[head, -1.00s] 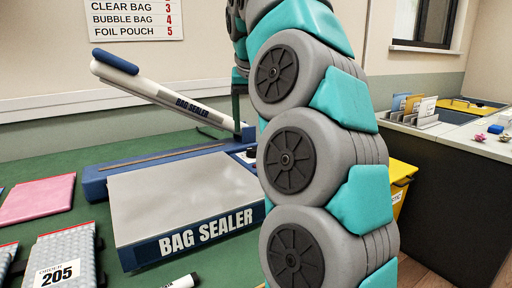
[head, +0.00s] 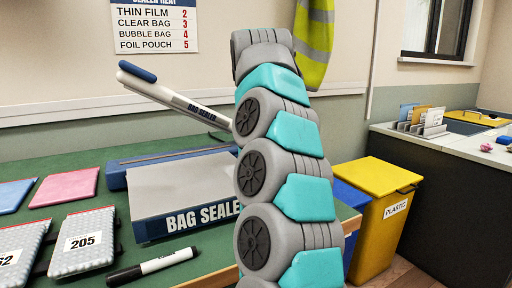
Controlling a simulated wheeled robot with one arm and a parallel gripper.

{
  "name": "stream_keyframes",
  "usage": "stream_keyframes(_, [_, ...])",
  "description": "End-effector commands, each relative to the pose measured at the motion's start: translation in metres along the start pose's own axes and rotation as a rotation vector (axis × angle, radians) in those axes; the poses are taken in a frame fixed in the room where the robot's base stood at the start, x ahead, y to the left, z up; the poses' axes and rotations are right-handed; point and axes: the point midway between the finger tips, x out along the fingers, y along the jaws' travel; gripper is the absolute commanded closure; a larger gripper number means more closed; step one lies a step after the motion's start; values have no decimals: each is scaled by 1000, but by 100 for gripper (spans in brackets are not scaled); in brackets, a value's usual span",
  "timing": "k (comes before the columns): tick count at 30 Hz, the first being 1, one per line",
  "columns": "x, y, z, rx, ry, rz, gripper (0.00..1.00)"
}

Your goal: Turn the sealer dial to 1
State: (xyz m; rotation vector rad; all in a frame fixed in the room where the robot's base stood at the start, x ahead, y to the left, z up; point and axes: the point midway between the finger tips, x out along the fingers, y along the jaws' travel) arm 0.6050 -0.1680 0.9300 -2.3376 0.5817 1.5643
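The bag sealer (head: 180,190) stands on the green table, with a grey top plate and a blue base. Its long sealing arm (head: 172,95) with a blue handle is raised and slopes up to the left. The sealer's dial cannot be made out; my own grey and teal arm covers the right end of the sealer. My gripper is not in view. A wall chart (head: 155,25) lists settings: thin film 2, clear bag 3, bubble bag 4, foil pouch 5; its top is cut off.
A black and white marker (head: 154,266), a bubble bag labelled 205 (head: 84,240), a pink pouch (head: 66,187) and a blue pouch (head: 13,195) lie on the table (head: 60,155). A yellow plastic bin (head: 376,205) and a blue bin (head: 350,207) stand right of it.

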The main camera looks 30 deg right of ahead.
Motion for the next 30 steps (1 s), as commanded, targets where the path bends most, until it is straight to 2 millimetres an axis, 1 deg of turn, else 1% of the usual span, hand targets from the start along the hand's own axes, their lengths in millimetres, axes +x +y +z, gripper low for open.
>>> stream_keyframes(4, [0,0,0,0,0,0,29])
stream_keyframes(23, [-1,0,0,0,1,0,100])
stream_keyframes(30, [-1,1,0,-9,1,-3,100])
